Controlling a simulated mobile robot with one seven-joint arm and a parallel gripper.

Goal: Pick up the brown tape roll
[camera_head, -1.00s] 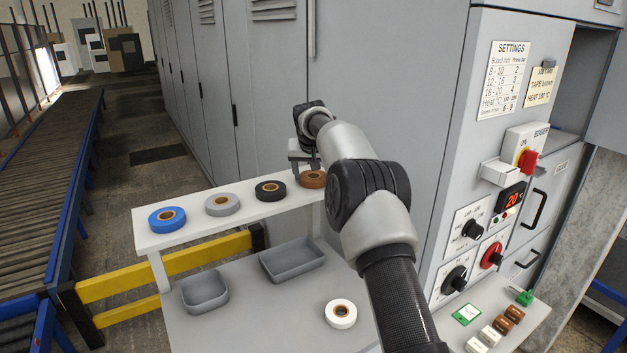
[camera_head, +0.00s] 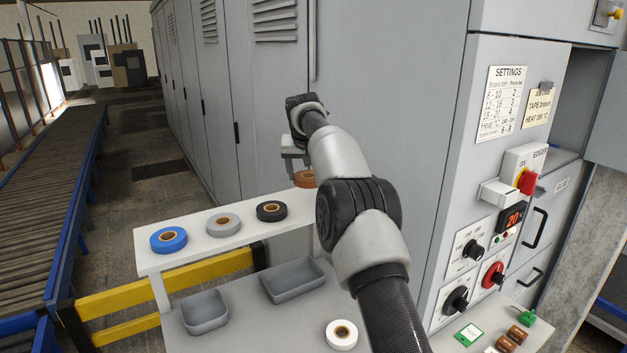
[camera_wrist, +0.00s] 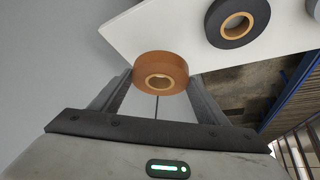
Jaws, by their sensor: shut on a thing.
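The brown tape roll (camera_head: 304,179) is at the right end of the raised white shelf in the head view, partly hidden by my arm. It also shows in the wrist view (camera_wrist: 160,66), between the two fingers. My gripper (camera_head: 297,165) points down at the roll; in the wrist view my gripper (camera_wrist: 158,88) is shut on it. The roll appears lifted a little above the shelf (camera_head: 201,248), though the gap is hard to judge.
Black (camera_head: 271,212), grey (camera_head: 223,224) and blue (camera_head: 169,239) rolls lie in a row along the shelf. A white roll (camera_head: 341,335) and two grey trays (camera_head: 204,311) sit on the lower table. Tall grey cabinets (camera_head: 262,90) stand close behind; the edger's controls (camera_head: 515,215) are at right.

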